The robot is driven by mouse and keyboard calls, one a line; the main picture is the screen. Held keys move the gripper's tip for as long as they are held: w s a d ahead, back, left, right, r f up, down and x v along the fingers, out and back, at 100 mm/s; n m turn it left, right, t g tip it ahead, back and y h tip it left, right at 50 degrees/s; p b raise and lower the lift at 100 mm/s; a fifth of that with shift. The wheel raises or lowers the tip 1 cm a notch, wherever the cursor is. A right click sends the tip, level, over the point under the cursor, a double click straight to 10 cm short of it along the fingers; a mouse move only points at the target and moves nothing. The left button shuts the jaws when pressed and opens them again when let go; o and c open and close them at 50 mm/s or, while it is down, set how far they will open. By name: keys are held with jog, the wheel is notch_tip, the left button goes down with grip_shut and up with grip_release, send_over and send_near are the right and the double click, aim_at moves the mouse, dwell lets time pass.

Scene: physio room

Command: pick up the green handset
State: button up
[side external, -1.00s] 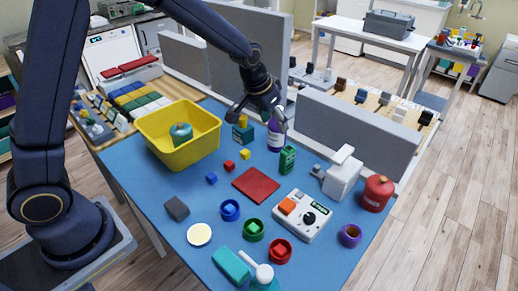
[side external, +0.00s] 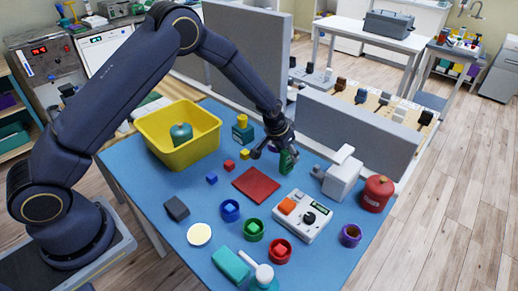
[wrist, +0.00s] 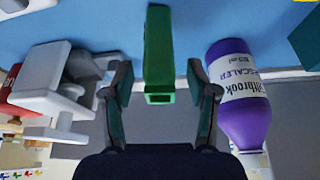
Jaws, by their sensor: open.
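The green handset (side external: 287,163) stands upright on the blue table, right of the red mat and partly covered by my gripper. In the wrist view the green handset (wrist: 159,50) lies ahead, in line with the gap between my fingers. My gripper (side external: 275,152) is open and pointed down at the handset. In the wrist view its two fingers (wrist: 161,88) are apart, one on each side of the handset's near end, with visible gaps; I cannot tell how deep it sits between them.
A purple bottle (wrist: 240,95) stands close right of the fingers in the wrist view. A white dispenser (side external: 342,175) and a red canister (side external: 376,194) stand to the right. A grey partition (side external: 350,135) rises behind. A yellow bin (side external: 205,143) and red mat (side external: 256,184) are left.

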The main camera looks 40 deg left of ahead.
jog(key=shift+w+f, duration=0.2)
jog(key=shift+f, duration=0.4)
grip_shut()
